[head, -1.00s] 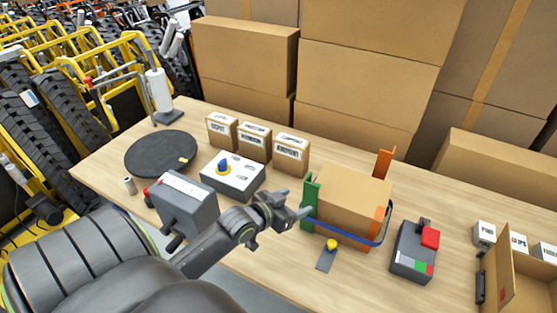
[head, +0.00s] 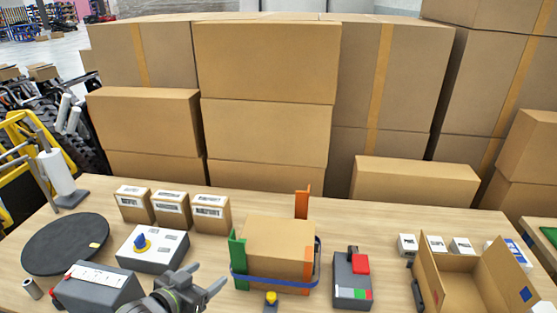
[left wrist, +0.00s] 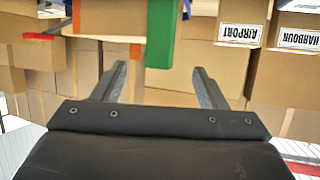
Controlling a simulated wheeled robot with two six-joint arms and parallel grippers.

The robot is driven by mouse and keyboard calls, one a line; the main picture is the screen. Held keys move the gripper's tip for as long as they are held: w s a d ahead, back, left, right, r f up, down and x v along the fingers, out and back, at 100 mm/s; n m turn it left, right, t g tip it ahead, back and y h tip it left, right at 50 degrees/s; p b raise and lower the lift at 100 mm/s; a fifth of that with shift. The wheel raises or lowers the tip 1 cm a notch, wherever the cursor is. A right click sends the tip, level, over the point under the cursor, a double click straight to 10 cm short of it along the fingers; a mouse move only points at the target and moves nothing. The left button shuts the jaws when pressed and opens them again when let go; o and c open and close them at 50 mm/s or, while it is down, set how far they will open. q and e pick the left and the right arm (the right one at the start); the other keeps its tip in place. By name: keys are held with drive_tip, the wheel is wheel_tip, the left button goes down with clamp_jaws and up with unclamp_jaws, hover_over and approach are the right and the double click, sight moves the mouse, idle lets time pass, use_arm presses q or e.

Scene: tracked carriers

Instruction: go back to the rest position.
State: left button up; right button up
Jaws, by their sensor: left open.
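My left gripper (head: 205,281) is open and empty at the lower edge of the head view. It is just left of the green upright (head: 238,262) beside the carton on the table (head: 277,240), and apart from it. In the left wrist view its two fingers (left wrist: 158,75) stand wide apart with nothing between them. The green upright also shows in the left wrist view (left wrist: 161,35), beyond the fingers. My right gripper is not in view.
The table holds a dark round disc (head: 66,243), a white box with a blue knob (head: 152,249), a grey box with a red block (head: 352,280), three small labelled cartons (head: 172,209) and an open cardboard box (head: 470,285). Large cartons (head: 265,130) stack behind the table.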

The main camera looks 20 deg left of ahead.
use_arm(q)
drive_tip(key=s+d+f+n+g+y, duration=0.15)
drive_tip(key=s+f+g, duration=0.3)
drive_tip(key=s, duration=0.55)
drive_tip(key=s+d+f+g+y, duration=0.25)
drive_tip(key=s+g, duration=0.25)
drive_tip(key=s, duration=0.4)
wheel_tip(320, 180, down, 28)
drive_tip(key=a+r+g+h+b, duration=0.1)
drive_tip(key=a+g+b, duration=0.1)
drive_tip(key=b, duration=0.1)
drive_tip(key=s+d+f+b, duration=0.1)
drive_tip(key=s+f+b, duration=0.1)
drive_tip(key=s+f, duration=1.3)
wheel_tip(320, 180, down, 4)
drive_tip(key=shift+d+f+g+h, duration=0.15)
drive_tip(key=shift+g+h, duration=0.2)
drive_tip(key=shift+h, duration=0.05)
